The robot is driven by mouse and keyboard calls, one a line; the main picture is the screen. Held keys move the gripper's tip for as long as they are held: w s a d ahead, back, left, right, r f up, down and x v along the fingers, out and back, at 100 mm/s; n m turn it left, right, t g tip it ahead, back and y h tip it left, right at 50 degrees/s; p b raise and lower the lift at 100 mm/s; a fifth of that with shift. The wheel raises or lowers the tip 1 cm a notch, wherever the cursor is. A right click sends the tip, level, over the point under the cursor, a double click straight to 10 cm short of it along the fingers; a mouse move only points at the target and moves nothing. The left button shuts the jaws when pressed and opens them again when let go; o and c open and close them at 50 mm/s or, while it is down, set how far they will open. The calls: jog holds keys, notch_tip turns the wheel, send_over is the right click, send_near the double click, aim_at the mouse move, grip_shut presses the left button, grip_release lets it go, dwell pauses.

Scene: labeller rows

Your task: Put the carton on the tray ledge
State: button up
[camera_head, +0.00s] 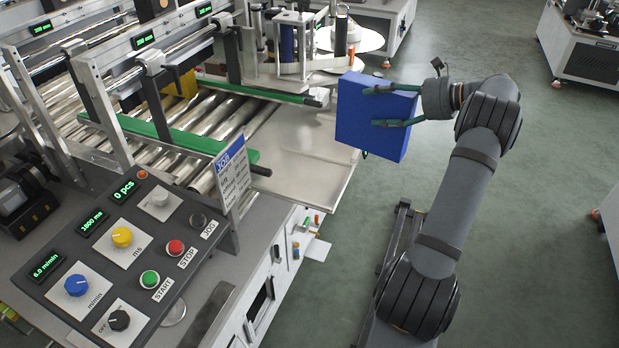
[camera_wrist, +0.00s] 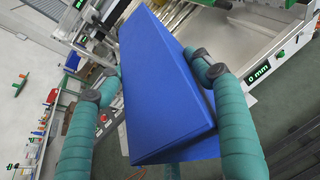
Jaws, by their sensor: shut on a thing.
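The carton is a plain blue box (camera_head: 362,112), and my gripper (camera_head: 385,107) is shut on it, one finger above the other in the head view. The carton hangs in the air, tilted, at the right end of the labelling machine. In the wrist view the carton (camera_wrist: 165,85) fills the middle, between the two green padded fingers of my gripper (camera_wrist: 155,85). The tray ledge (camera_head: 300,155) is a flat metal plate at the end of the roller conveyor. The carton appears over or just beyond its right edge; the exact height is unclear.
Rollers (camera_head: 205,125) with green side rails lead to the ledge. A control panel (camera_head: 125,250) with knobs and a small upright sign (camera_head: 232,172) stand at the front left. A label unit (camera_head: 300,45) rises behind.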

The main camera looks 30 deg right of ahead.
jog(key=w+a+f, duration=0.2)
jog(key=a+f, duration=0.1)
jog(key=a, duration=0.2)
jog(key=w+a+f+n+y+p, duration=0.1)
jog(key=w+a+f, duration=0.2)
jog(key=a, duration=0.3)
jog(key=w+a+f+g+p, duration=0.1)
jog(key=w+a+f, duration=0.2)
jog(key=a+f, duration=0.2)
jog(key=shift+a+f+n+y, duration=0.15)
jog(key=shift+a+n+y, duration=0.25)
jog(key=shift+a, duration=0.1)
jog(key=shift+f, duration=0.25)
jog(key=o, duration=1.9)
